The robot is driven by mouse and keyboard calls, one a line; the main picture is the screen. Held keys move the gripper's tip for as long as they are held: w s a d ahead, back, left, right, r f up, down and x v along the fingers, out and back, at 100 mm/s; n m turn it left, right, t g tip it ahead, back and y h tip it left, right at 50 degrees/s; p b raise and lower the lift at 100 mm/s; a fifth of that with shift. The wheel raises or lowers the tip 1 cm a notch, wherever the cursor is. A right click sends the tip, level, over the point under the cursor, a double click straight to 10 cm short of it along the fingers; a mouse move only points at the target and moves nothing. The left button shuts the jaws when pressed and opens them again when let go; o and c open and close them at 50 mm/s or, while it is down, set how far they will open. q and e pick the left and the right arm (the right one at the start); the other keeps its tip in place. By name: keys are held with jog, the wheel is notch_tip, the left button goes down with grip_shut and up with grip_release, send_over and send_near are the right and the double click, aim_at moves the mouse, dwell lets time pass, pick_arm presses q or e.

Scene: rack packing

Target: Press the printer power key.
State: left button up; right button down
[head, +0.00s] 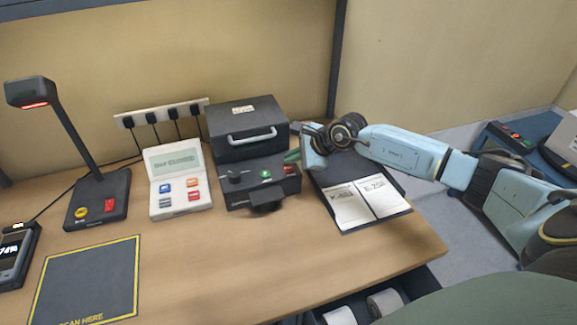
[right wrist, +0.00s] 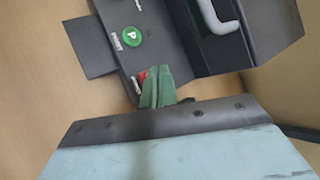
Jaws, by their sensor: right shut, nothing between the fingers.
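The printer (head: 240,148) is a black box with a pale handle on its lid, standing on the table left of my right arm. Its front panel holds a dark knob (head: 235,178), a round green button (head: 265,174) and a small red key (head: 289,169) at the right end. My right gripper (head: 290,156) is shut and empty, its green fingertips at the panel's right end. In the right wrist view the fingertips (right wrist: 154,72) lie right beside the red key (right wrist: 141,78), partly covering it; I cannot tell whether they touch. The green button (right wrist: 131,37) is clear of them. My left gripper is out of view.
A white keypad unit (head: 178,180) with coloured buttons and a scanner on a stand (head: 98,198) are left of the printer. A black clipboard with papers (head: 368,203) lies under my right arm. A dark scan mat (head: 92,283) lies front left. The front middle table is clear.

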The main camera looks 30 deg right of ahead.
aim_at(292, 169)
jog(key=shift+r+p, duration=1.55)
jog(key=shift+r, duration=1.2)
